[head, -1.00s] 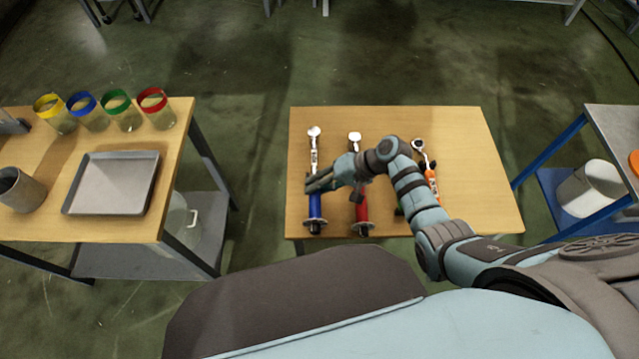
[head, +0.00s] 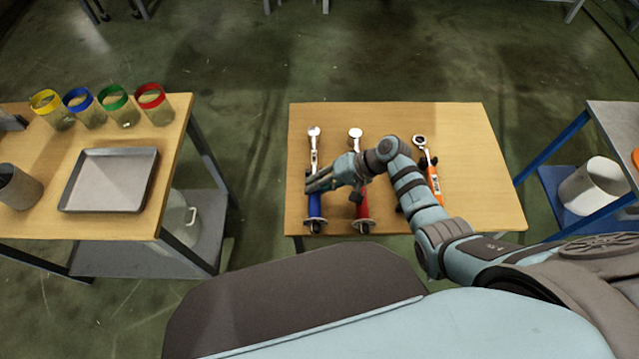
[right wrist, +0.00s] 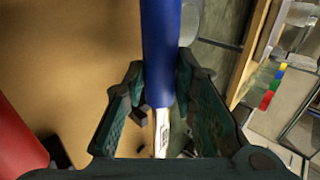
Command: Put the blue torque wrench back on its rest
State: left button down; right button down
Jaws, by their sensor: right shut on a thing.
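The blue torque wrench (head: 315,204) has a blue handle toward me and a silver head (head: 314,132) pointing away, at the left side of the right-hand wooden table. My right gripper (head: 318,184) is shut on it around the front part of the handle. In the right wrist view, the blue handle (right wrist: 159,45) runs between the fingers, with the pale shaft below it. Dark small blocks (right wrist: 140,115) show beside the shaft and may be part of a rest. I cannot tell whether the wrench touches its rest. My left gripper is out of view.
A red-handled wrench (head: 361,204) lies close to the right of the blue one, partly behind my arm. An orange-handled wrench (head: 434,182) is farther right. The wooden table (head: 475,150) is bare at its right. A tray (head: 110,180) lies on the left table.

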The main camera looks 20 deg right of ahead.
jog(key=shift+f+b, duration=0.5)
jog(key=shift+f, duration=0.1)
jog(key=c, duration=1.2)
grip_release()
jog(key=shift+c, duration=0.2)
jog(key=shift+s, duration=0.1)
jog(key=v, duration=1.2)
